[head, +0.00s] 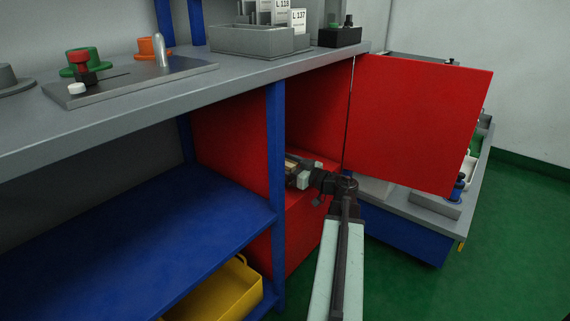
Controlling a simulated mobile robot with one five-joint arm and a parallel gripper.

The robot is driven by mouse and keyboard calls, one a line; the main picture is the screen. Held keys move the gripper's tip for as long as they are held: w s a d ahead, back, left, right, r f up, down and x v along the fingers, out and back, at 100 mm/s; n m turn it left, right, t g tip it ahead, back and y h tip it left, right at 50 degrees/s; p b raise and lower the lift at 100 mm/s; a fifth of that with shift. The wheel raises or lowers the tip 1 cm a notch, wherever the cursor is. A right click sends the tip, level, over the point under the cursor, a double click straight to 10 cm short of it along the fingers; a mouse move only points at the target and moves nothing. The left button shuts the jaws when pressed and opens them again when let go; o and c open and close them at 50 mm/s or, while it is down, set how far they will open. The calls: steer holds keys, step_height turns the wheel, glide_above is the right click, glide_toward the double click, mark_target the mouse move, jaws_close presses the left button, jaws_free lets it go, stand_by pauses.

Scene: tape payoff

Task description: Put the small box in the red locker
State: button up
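The red locker (315,105) stands under the workbench with its red door (420,120) swung wide open to the right. My gripper (296,170) reaches into the locker's opening, low down, just above the locker's floor. A small tan thing, probably the small box (291,165), shows at the far end of my gripper, inside the locker. It is partly hidden by my gripper and by the blue post at its left. The fingers are too small and covered to tell whether they grip it or are apart from it.
A blue post (276,200) stands close to the left of my gripper. The open door hangs above and to the right of my arm. A blue shelf (130,240) is empty at left, with a yellow bin (215,297) below. A grey-topped cart (400,205) stands behind the door.

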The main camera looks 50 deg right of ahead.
steer(key=s+d, duration=0.1)
steer(key=s, duration=1.1)
stand_by(0.7)
